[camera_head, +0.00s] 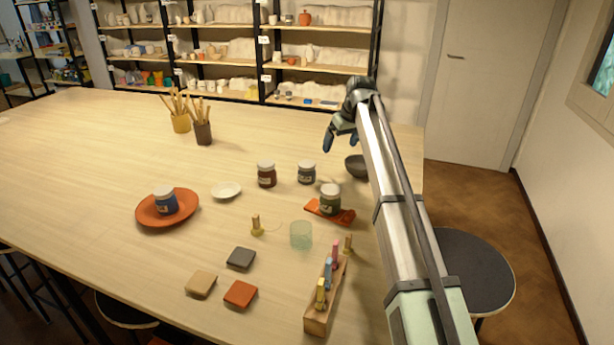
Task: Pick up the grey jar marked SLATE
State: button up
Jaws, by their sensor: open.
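A grey jar (307,175) with a pale lid stands upright on the wooden table, right of a brown jar (266,177).
A dark bowl (355,169) is right of the grey jar, partly near my arm. Clear table lies behind the jars.

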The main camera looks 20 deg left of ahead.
send_near(307, 164)
jog(key=shift+h, duration=0.4)
jog(key=x, duration=0.6)
jog(key=shift+a+f, duration=0.3)
jog(key=shift+a, duration=0.2)
jog(key=shift+x, duration=2.65)
jog(key=shift+w, duration=0.15)
jog(key=c, duration=1.3)
